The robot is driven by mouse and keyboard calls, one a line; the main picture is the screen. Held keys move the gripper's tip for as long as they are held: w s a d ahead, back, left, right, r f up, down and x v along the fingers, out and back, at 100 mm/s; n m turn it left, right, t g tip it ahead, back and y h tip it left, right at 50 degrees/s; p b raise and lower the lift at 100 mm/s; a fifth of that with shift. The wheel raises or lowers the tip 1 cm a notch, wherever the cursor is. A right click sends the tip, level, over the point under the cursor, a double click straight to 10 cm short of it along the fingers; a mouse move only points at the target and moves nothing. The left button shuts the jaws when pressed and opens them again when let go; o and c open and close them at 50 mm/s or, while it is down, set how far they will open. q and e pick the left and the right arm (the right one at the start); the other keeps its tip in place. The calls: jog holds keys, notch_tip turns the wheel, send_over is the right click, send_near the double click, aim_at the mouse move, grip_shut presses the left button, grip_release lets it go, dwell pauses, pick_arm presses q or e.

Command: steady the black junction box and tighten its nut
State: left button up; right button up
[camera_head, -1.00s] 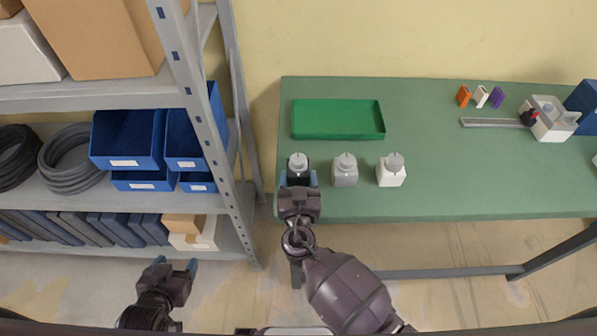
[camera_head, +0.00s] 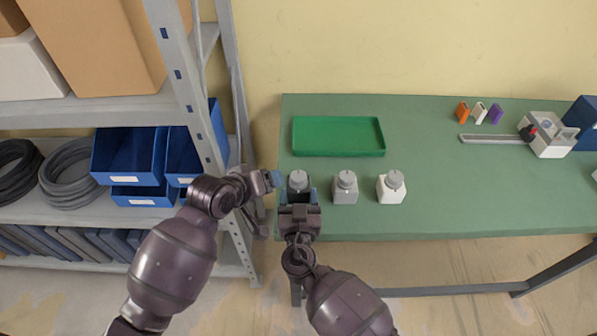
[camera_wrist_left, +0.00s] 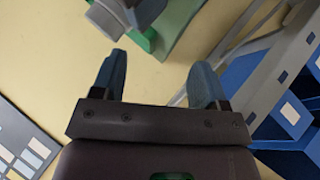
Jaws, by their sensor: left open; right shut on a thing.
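The black junction box (camera_head: 291,190) stands at the left front of the green table, with a round grey nut (camera_head: 298,179) on top. My right gripper (camera_head: 299,197) is shut on the box from the front and hides most of it. My left gripper (camera_head: 277,179) is open and empty, just left of the box near nut height. In the left wrist view, its blue fingers (camera_wrist_left: 157,80) are spread apart, and the grey nut (camera_wrist_left: 112,16) shows beyond them at the top.
A grey box (camera_head: 345,190) and a white box (camera_head: 391,188), each with a grey nut, stand to the right. A green tray (camera_head: 338,151) lies behind. A metal shelf (camera_head: 245,120) with blue bins stands close on the left. The table's middle is clear.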

aim_at(299, 175)
pick_arm(q)
jog(key=d+r+g, duration=0.1)
jog(key=d, duration=0.2)
jog(key=w+d+r+g, duration=0.1)
jog(key=d+r+g, duration=0.2)
jog(key=d+r, duration=0.1)
jog(key=d, duration=0.1)
jog(key=shift+w+d+m+g, duration=0.3)
jog(key=shift+w+g, duration=0.05)
jog(key=shift+g, duration=0.05)
jog(key=shift+d+r+g+y, duration=0.3)
jog(key=shift+r+g+y, duration=0.2)
jog(key=shift+r, duration=0.1)
jog(key=shift+d+r+g+y, duration=0.3)
jog(key=shift+r+g+y, duration=0.1)
jog(key=shift+r+y, duration=0.15)
notch_tip(299, 175, up, 5)
jog(key=a+n+g+y, duration=0.1)
jog(key=a+g+y, duration=0.1)
jog(key=y, duration=0.2)
jog(key=f, duration=1.1)
jog(key=shift+w+d+f, duration=0.15)
jog(key=shift+w+f, duration=0.2)
jog(key=c, duration=0.9)
jog(key=shift+c, duration=0.2)
